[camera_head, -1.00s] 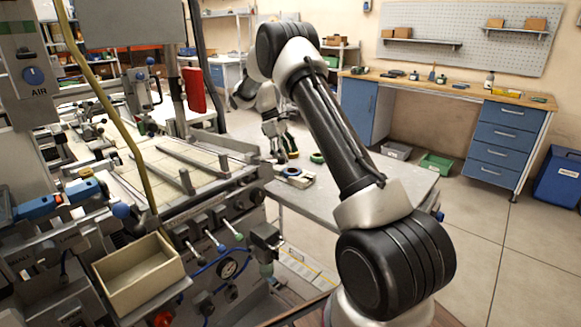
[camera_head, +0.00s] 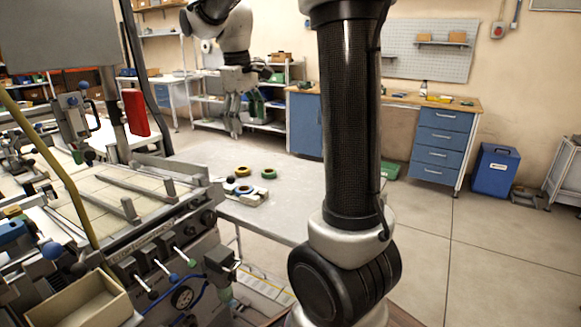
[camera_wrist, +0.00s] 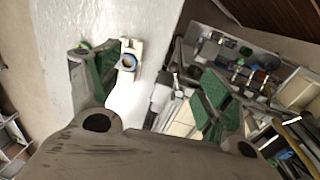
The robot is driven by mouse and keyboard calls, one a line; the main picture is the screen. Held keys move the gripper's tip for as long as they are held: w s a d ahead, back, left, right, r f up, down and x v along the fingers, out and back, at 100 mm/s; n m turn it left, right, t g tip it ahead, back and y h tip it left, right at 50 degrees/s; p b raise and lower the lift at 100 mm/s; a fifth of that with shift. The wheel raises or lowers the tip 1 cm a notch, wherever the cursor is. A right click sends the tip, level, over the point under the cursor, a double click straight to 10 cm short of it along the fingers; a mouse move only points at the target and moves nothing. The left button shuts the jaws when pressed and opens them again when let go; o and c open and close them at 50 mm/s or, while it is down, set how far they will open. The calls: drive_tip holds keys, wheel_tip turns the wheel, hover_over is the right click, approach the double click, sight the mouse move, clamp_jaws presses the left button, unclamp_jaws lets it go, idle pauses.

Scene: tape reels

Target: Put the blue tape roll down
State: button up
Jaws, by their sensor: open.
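The blue tape roll (camera_head: 244,190) lies flat on a small pale holder (camera_head: 258,197) on the grey table. In the wrist view the blue roll (camera_wrist: 129,61) shows on the white holder, close beside the left finger's green pad. My gripper (camera_head: 245,112) is raised well above the table, behind and above the rolls, with its fingers pointing down. Its green-padded fingers stand wide apart in the wrist view (camera_wrist: 158,88), with nothing between them gripped. The blue roll is clear of the fingers.
A yellow roll (camera_head: 242,171) and a green roll (camera_head: 268,174) lie on the table (camera_head: 290,210) near the holder. A machine with rails and knobs (camera_head: 150,225) stands at the left. The table's right part looks clear, partly hidden by my arm.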

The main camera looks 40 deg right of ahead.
drive_tip(key=s+a+f+m+t, duration=0.1)
drive_tip(key=s+f+m+t, duration=0.1)
drive_tip(key=s, duration=0.9)
drive_tip(key=s+a+f+m+t+y, duration=0.1)
drive_tip(key=s+a+f+m, duration=0.1)
drive_tip(key=s, duration=0.9)
drive_tip(key=shift+s+f+t, duration=0.35)
drive_tip(key=shift+f+t, duration=0.05)
drive_tip(key=shift+f, duration=0.05)
